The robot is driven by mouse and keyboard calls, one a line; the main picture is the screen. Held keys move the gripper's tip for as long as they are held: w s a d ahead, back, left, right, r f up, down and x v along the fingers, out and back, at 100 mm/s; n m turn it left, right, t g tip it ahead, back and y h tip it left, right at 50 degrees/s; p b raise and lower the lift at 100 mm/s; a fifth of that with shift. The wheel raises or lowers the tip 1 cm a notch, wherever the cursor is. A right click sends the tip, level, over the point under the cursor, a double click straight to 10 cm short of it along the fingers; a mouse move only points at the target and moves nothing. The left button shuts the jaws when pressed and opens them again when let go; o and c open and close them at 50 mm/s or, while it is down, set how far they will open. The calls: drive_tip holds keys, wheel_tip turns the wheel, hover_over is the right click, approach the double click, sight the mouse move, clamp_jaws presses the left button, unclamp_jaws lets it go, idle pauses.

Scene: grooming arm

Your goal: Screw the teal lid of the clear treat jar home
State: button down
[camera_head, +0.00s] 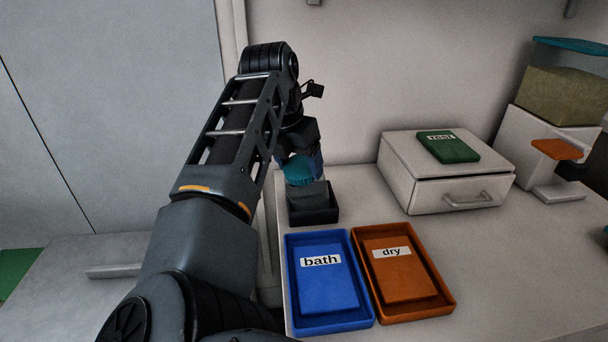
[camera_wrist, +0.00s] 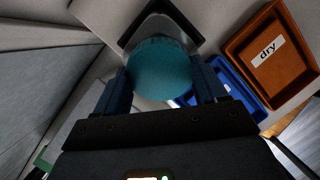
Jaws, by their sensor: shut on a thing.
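The teal lid (camera_head: 299,177) is between the fingers of my gripper (camera_head: 302,164), just above the dark square holder (camera_head: 314,217) at the table's back left. In the wrist view the round top of the teal lid (camera_wrist: 160,68) fills the gap between the two fingers of my gripper (camera_wrist: 162,84), one finger on each side. The clear treat jar (camera_head: 309,194) shows as a greyish body below the lid, in the dark holder. The lid and fingers hide most of it. I cannot tell how the lid's lower edge meets the jar's rim.
In front of the holder lie a blue tray marked "bath" (camera_head: 290,282) and an orange tray marked "dry" (camera_head: 441,295). A white drawer box (camera_head: 436,195) with a green "rest" block (camera_head: 449,149) stands to the right. Bare table lies right of the trays.

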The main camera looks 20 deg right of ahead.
drive_tip(key=shift+m+b, duration=0.4)
drive_tip(key=shift+m, duration=0.3)
drive_tip(key=shift+f, duration=0.1)
drive_tip(key=shift+m+b, duration=1.55)
drive_tip(key=shift+m, duration=0.15)
drive_tip(key=shift+m+b, duration=0.35)
drive_tip(key=shift+m, duration=0.25)
